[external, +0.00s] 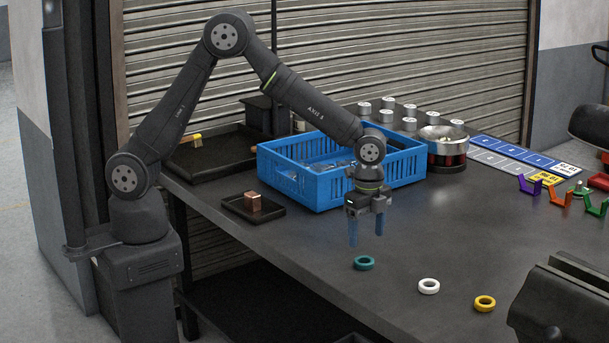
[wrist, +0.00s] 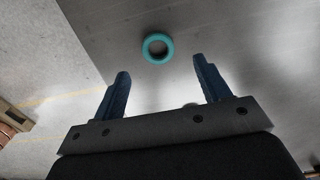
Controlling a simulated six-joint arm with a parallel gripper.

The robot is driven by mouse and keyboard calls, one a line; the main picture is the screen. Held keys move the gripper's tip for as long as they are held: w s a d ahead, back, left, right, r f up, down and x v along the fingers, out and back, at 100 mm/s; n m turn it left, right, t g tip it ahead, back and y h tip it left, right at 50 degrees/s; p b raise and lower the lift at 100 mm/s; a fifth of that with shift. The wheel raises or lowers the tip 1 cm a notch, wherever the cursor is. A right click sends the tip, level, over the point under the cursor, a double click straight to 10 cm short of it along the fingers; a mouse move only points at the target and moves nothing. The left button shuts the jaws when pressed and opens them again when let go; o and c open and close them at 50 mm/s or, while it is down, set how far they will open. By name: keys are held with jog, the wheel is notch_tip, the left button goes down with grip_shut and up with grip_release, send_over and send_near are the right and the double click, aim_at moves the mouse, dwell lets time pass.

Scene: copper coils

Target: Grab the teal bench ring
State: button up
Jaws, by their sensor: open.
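The teal ring (external: 364,263) lies flat on the dark bench, left of a white ring and a yellow ring. My gripper (external: 366,241) hangs above the bench, a little behind and above the teal ring, with its blue fingers pointing down. In the wrist view the teal ring (wrist: 158,48) is whole and unobstructed, ahead of and between the two blue fingertips (wrist: 160,66). The fingers are spread apart with nothing between them. They do not touch the ring.
The white ring (external: 429,286) and yellow ring (external: 485,303) lie to the right along the bench. A blue crate (external: 290,191) stands behind my gripper. A small tray (external: 273,213) with a copper block (external: 252,201) is at left. A dark vise (external: 565,305) fills the front right.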

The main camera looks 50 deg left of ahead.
jog(key=shift+s+f, duration=0.15)
jog(key=shift+f, duration=3.05)
jog(key=c, duration=1.1)
jog(key=shift+r, duration=0.2)
